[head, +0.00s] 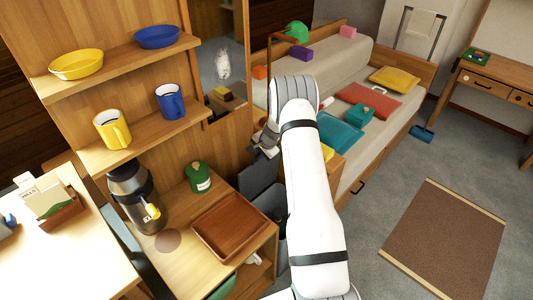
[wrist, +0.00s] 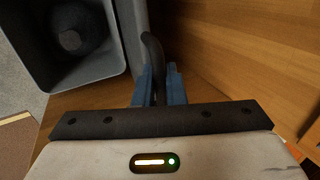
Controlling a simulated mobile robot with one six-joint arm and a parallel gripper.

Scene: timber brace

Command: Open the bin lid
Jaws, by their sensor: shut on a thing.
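The grey bin (wrist: 113,62) shows in the wrist view at upper left, with its mouth uncovered and a dark round thing inside. Its lid (wrist: 131,25) stands raised beside the mouth, seen nearly edge-on. A dark curved handle (wrist: 152,50) is on the lid. My gripper (wrist: 159,88) is shut on this handle, with a blue finger on each side. In the head view the grey lid (head: 257,175) shows between the counter and the sofa, just below my gripper (head: 264,148). My arm hides part of the bin there.
A wooden shelf unit and counter with a brown tray (head: 229,226), a green canister (head: 198,176) and a dark flask (head: 134,196) stand close on the left. A sofa with cushions (head: 340,133) is behind my arm. Grey floor with a brown rug (head: 445,240) is open at right.

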